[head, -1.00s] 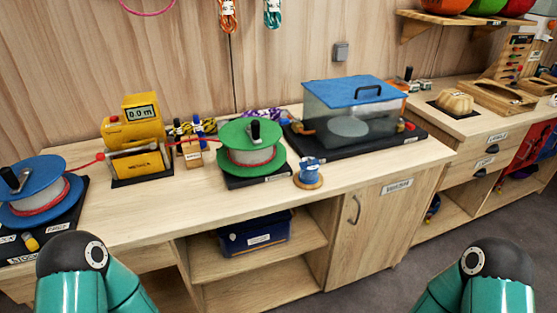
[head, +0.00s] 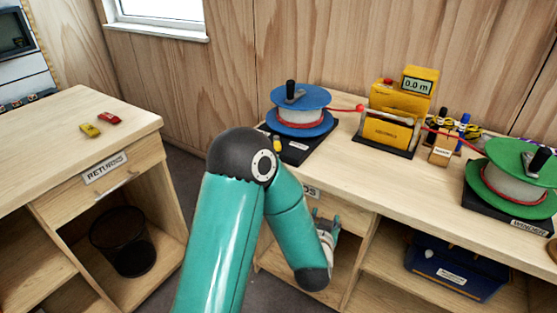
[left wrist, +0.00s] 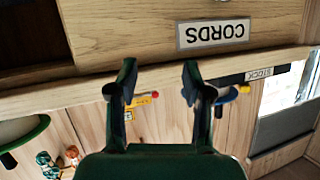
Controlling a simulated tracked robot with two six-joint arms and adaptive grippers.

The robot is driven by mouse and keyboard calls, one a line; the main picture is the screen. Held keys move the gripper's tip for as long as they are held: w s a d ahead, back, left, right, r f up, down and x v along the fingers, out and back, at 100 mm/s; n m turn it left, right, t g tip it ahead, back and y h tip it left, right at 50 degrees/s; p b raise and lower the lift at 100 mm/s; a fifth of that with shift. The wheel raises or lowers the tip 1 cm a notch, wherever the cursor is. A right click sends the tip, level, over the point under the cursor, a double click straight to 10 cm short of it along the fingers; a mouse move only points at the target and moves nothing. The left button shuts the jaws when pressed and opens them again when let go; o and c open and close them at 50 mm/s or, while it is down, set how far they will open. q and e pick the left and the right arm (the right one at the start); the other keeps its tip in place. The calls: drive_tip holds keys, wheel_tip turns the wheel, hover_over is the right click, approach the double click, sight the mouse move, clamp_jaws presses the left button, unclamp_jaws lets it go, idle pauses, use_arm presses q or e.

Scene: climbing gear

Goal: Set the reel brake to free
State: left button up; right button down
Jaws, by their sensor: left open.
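A blue reel (head: 300,108) with a black crank handle stands on a black base (head: 305,146) at the left of the bench. A small yellow knob (head: 277,143), which looks like the brake lever, sits at the base's front left corner; its setting is too small to read. In the left wrist view, upside down, a yellow knob (left wrist: 243,89) shows by the STOCK label (left wrist: 267,73). My left gripper (head: 331,228) is in front of the bench, below its top, partly hidden by my arm. Its fingers (left wrist: 158,80) are open and empty, facing the CORDS drawer (left wrist: 215,34).
A yellow meter (head: 398,107) stands right of the blue reel, joined by red cord. A green reel (head: 510,178) is farther right. A RETURNS cabinet (head: 80,135) stands left across a gap, with a black bin (head: 122,240). Bare bench lies before the meter.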

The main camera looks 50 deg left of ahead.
use_arm(q)
drive_tip(key=s+a+r+n+g+y+b, duration=0.1)
drive_tip(key=s+a+r+n+y+b, duration=0.5)
drive_tip(key=a+r, duration=0.4)
drive_tip(key=shift+m, duration=0.3)
drive_tip(key=x, duration=1.1)
drive_tip(key=s+p+x, duration=0.1)
drive_tip(key=x, duration=0.5)
drive_tip(key=shift+s+a+f, duration=0.15)
drive_tip(key=shift+a, duration=0.2)
use_arm(e)
wheel_tip(320, 180, down, 7)
use_arm(q)
drive_tip(key=shift+y, duration=0.3)
clamp_jaws()
